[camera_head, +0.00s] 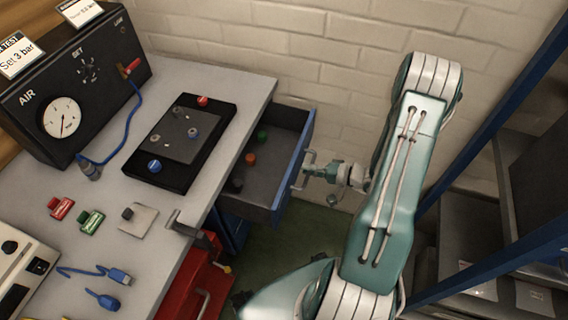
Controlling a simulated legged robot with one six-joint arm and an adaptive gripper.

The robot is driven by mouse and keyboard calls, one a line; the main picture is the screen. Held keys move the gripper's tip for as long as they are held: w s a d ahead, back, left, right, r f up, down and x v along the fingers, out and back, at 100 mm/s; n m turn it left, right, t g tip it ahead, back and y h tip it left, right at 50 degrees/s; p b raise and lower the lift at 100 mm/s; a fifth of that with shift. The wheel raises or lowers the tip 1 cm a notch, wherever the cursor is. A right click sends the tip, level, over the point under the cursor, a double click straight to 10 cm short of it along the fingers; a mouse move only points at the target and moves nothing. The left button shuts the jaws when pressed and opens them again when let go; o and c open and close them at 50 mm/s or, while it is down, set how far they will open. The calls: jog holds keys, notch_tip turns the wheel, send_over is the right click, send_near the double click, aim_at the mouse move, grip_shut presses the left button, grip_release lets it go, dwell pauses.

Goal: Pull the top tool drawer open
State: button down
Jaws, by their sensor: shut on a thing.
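The top tool drawer (278,187) is a grey tray with a blue front, standing pulled out from under the right end of the workbench. Small round parts lie inside it, among them a green one (262,136) and an orange one (250,158). A light metal handle (304,166) is on the outer side of the drawer front. My gripper (311,172) is at this handle and shut on it, reaching in from the right. The fingertips are small in the picture, and their exact hold is hard to make out.
The grey workbench (118,262) carries a black air panel with a gauge (61,118) and a black tray with small parts (146,176). A red vise or cabinet (203,283) stands below the bench edge. Blue-framed shelving (530,165) stands at right. A brick wall is behind.

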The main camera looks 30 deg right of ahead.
jog(key=f+v, duration=0.3)
jog(key=v, duration=1.3)
jog(key=shift+s+d+f, duration=0.15)
jog(key=shift+s+f, duration=0.15)
jog(key=shift+f, duration=0.1)
jog(key=c, duration=0.7)
grip_release()
jog(key=shift+w, duration=0.1)
jog(key=shift+r, duration=0.1)
jog(key=shift+d, duration=0.15)
jog(key=v, duration=1.2)
